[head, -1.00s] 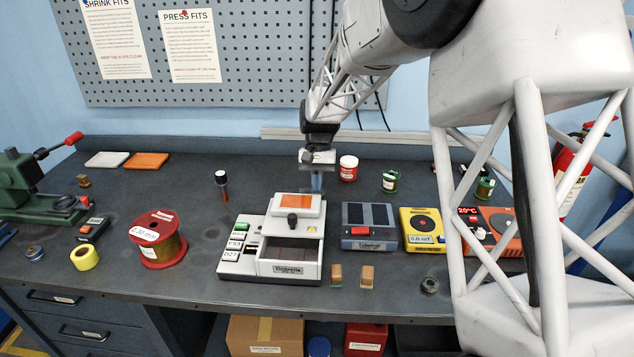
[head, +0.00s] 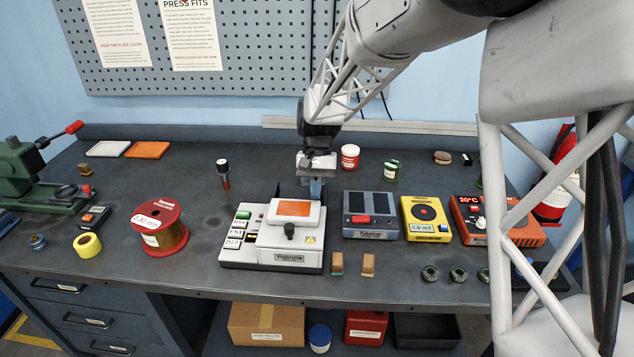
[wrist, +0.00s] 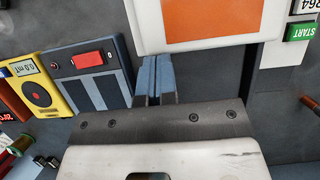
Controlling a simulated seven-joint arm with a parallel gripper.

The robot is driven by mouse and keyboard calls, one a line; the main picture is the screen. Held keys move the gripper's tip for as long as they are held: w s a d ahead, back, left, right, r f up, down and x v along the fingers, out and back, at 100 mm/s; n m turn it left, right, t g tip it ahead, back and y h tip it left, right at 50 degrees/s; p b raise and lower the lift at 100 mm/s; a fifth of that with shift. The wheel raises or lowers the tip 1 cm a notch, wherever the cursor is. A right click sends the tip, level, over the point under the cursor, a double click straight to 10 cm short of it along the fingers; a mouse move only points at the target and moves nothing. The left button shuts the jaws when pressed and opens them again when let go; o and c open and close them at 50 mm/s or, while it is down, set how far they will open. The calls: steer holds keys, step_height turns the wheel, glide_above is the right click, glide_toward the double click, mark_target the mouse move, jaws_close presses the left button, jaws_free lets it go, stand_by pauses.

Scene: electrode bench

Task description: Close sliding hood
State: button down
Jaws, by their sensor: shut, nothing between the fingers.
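The sliding hood (head: 295,209) is white with an orange top panel and a black front knob. It sits forward over the front of the white machine (head: 235,257), and no open chamber shows in front of it. The hood's white edge and orange panel (wrist: 211,14) also show in the wrist view. My gripper (head: 316,190) is shut and empty, pointing down behind the hood's back edge, towards its right end. In the wrist view its blue fingers (wrist: 155,75) lie right against or very close to that edge; I cannot tell if they touch.
A blue-grey device (head: 370,216) stands close to the right of the machine, with a yellow meter (head: 426,218) beyond it. A red spool (head: 158,228) stands to the left. Two small tan blocks (head: 368,264) lie at the front right. The bench behind the hood is mostly clear.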

steer(key=shift+s+f, duration=0.1)
steer(key=shift+s, duration=0.3)
steer(key=shift+w, duration=0.15)
steer(key=w+r, duration=0.7)
steer(key=r, duration=0.2)
steer(key=shift+w+r, duration=0.25)
steer(key=shift+w, duration=0.05)
steer(key=shift+w, duration=0.15)
stand_by(0.4)
steer(key=w, duration=0.7)
